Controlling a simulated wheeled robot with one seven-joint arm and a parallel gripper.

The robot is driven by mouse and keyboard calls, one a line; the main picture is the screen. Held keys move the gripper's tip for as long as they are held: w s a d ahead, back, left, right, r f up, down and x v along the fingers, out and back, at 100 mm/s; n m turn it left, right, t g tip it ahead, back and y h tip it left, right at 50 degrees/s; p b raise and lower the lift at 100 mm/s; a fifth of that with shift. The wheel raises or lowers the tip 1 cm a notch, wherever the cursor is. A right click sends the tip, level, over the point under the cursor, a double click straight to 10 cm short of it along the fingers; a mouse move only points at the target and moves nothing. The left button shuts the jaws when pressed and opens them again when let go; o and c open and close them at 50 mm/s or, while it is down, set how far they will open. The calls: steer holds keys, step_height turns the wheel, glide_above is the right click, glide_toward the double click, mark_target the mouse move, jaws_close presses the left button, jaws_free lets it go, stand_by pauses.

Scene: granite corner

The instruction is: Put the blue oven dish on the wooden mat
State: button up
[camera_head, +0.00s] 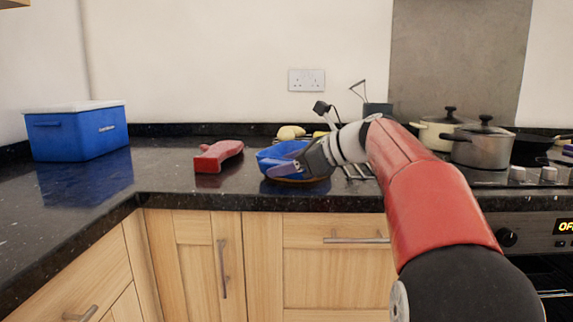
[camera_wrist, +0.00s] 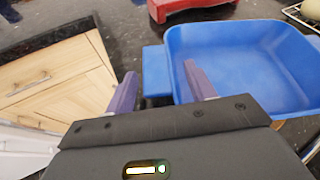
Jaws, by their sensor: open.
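The blue oven dish (camera_head: 268,157) stands near the front of the dark counter in the head view. It fills the upper right of the wrist view (camera_wrist: 250,62), with a tab handle on its left side. A thin brown rounded edge, likely the wooden mat (camera_head: 293,181), shows under the dish; most of it is hidden. My gripper (camera_wrist: 162,88) is open at the dish's handle side. One purple finger is over the inside of the dish, the other outside its wall, with a gap between them. My gripper (camera_head: 280,167) partly covers the dish in the head view.
A red object (camera_head: 217,156) lies left of the dish. A blue box with a white lid (camera_head: 80,131) stands in the left corner. Pale yellow items (camera_head: 290,132) and a wire rack (camera_head: 357,172) are near the dish. Pots (camera_head: 482,145) stand at right. Counter between box and red object is clear.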

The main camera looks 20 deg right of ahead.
steer(key=v, duration=1.2)
steer(key=s+a+f+n+g+h, duration=0.3)
steer(key=s+a+f+n+h, duration=0.1)
steer(key=s+a+f+n, duration=0.7)
steer(key=s+f+n+h, duration=0.3)
steer(key=s+f+n, duration=0.3)
steer(key=f, duration=0.3)
steer(key=s+f+n+h, duration=0.2)
steer(key=s+f+n, duration=0.4)
steer(key=f, duration=0.3)
steer(key=shift+s+f+n+g+h+p, duration=0.35)
steer(key=shift+n+g+h+p, duration=0.05)
steer(key=shift+n, duration=0.5)
